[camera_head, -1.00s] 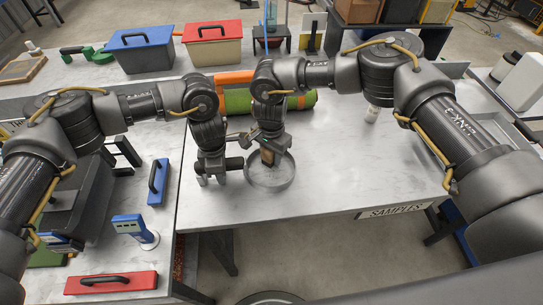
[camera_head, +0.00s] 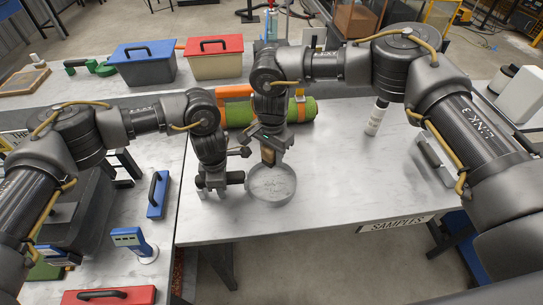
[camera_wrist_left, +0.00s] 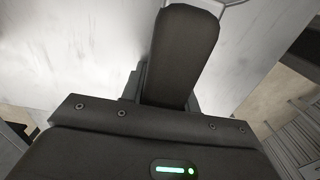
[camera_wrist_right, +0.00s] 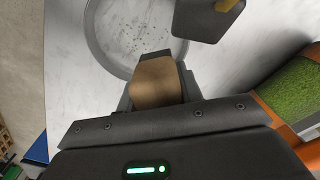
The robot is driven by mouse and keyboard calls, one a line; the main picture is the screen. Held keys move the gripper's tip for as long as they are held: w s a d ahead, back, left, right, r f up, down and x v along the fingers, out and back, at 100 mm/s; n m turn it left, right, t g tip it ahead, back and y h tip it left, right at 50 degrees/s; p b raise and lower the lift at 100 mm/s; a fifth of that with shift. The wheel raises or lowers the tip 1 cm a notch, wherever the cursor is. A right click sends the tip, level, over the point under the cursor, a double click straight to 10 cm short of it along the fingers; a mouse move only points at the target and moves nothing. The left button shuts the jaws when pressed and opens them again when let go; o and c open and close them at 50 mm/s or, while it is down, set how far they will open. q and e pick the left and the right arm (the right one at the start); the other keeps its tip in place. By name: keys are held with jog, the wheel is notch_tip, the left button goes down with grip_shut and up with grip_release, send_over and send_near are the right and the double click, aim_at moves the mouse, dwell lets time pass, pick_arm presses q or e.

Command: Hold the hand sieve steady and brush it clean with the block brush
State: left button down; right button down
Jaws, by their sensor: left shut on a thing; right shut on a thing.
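The round hand sieve (camera_head: 272,187) lies low over the grey table, its dotted mesh facing up. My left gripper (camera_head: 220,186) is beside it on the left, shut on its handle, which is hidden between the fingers. Only a bit of the rim shows at the top of the left wrist view. My right gripper (camera_head: 268,143) is shut on the brown block brush (camera_head: 268,155), just above the far side of the sieve. In the right wrist view the brush (camera_wrist_right: 158,82) overlaps the near rim of the sieve (camera_wrist_right: 140,40), and dark specks show on the mesh.
A green turf roll (camera_head: 300,110) with orange parts lies behind the grippers. A white cylinder (camera_head: 376,118) stands to the right. A blue-lidded box (camera_head: 145,68) and a red-lidded box (camera_head: 215,62) stand at the back.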

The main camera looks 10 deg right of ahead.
jog(key=shift+s+r, duration=0.1)
jog(key=shift+r, duration=1.45)
jog(key=w+d+m, duration=0.2)
jog(key=d+m, duration=0.9)
jog(key=m, duration=1.6)
send_over(343, 165)
jog(key=shift+d+f, duration=0.1)
jog(key=shift+f, duration=4.95)
jog(key=shift+s+f, duration=0.1)
